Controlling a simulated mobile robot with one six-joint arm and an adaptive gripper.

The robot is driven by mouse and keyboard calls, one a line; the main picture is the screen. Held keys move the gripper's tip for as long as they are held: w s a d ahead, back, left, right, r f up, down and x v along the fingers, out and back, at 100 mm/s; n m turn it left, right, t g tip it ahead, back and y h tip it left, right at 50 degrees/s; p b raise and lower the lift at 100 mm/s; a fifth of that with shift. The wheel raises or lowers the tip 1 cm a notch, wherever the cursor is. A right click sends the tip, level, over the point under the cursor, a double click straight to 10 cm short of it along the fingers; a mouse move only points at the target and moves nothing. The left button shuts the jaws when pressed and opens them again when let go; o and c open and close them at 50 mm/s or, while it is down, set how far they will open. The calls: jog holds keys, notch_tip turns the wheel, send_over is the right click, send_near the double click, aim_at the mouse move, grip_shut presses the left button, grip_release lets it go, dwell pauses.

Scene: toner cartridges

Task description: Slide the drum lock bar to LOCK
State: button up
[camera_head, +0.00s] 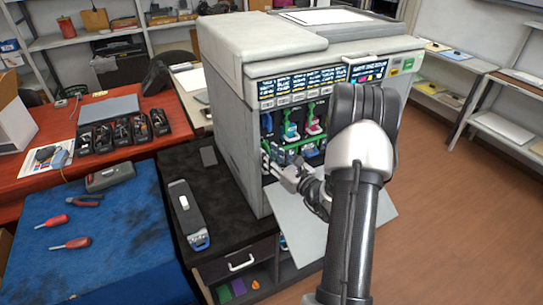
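The printer (235,125) stands on a dark cabinet with its front bay exposed. Inside the bay, coloured cartridge parts show, among them a green and blue one (291,128) and a pink one (314,122). Green pieces show low in the bay, but I cannot tell which part is the drum lock bar or where it sits. My gripper (270,163) is at the lower left of the bay, right by its left edge. My arm hides the right part of the bay. The fingers are too small to tell whether they are open or shut, or touching anything.
A pale front door panel (290,232) hangs folded down below the bay, under my wrist. A long dark cartridge (187,215) lies on the cabinet top at left. A blue mat (110,250) holds red-handled tools. The brown floor at right is clear.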

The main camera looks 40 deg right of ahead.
jog(key=s, duration=1.2)
jog(key=shift+a, duration=0.25)
